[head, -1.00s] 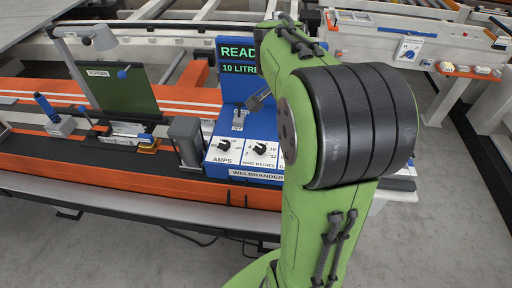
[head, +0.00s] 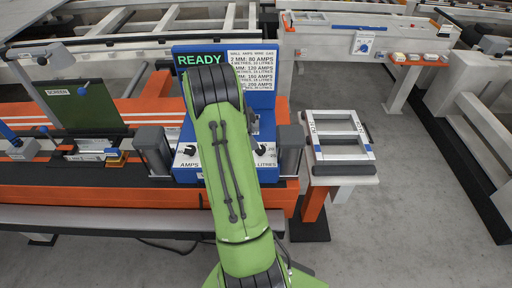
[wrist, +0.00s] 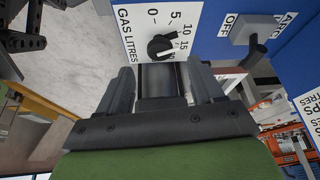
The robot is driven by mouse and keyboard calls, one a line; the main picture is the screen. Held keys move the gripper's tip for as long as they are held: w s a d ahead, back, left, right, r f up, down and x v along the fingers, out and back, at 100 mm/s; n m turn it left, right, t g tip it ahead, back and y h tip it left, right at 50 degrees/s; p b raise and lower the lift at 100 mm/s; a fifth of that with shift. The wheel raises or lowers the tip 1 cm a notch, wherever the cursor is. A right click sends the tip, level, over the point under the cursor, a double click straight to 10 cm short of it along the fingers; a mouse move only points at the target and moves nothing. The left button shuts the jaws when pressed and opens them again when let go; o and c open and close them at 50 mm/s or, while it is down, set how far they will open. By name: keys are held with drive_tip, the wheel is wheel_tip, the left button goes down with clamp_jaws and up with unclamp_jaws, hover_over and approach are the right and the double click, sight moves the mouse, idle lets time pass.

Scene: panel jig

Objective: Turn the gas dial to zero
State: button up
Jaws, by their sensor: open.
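The gas dial (wrist: 161,47) is a black knob on a white plate marked GAS LITRES in the wrist view. Its scale runs from 0 through 5, 10 and 15. The knob's pointer seems turned toward the 15 side, but its exact setting is unclear. My gripper (wrist: 160,84) is open and empty, its two fingers apart and pointing at the plate just short of the knob. The dial also shows in the head view (head: 262,149), right of my arm on the blue welder panel (head: 262,99). My gripper is hidden behind my arm there.
A grey lever switch (wrist: 250,33) marked ARC OFF stands right of the dial in the wrist view. Grey posts (head: 290,150) flank the panel. A white frame (head: 340,138) lies on a stand to the right. Grey floor is open beyond it.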

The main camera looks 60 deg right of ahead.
sight(260, 151)
drive_tip(key=x, duration=0.6)
drive_tip(key=shift+s+f, duration=0.1)
drive_tip(key=c, duration=1)
drive_tip(key=shift+c, duration=0.2)
